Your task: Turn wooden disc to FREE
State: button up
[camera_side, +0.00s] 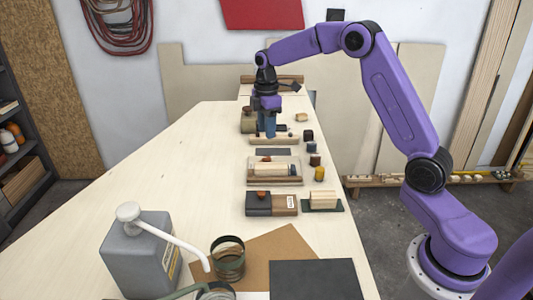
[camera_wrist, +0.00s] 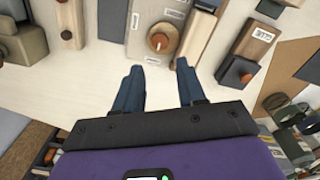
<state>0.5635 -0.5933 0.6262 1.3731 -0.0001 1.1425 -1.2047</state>
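The wooden disc (camera_wrist: 163,39) shows in the wrist view as a small round wooden piece with an orange-brown middle, set on a light wooden board (camera_wrist: 140,38). Small white labels sit around it, too small to read. My gripper (camera_wrist: 158,70) is open, its two blue fingers apart with nothing between them. The disc lies just beyond the fingertips, roughly in line with the gap. In the side view my gripper (camera_side: 267,133) points down over the row of fixtures at the far part of the table. I cannot make out the disc there.
In the side view, a grey can with a spout (camera_side: 140,258) stands at the front left. Small blocks line the table's right edge. The table's left part is clear.

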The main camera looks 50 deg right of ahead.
aim_at(267, 158)
notch_tip(267, 158, down, 10)
jog(key=shift+r, duration=0.25)
grip_shut()
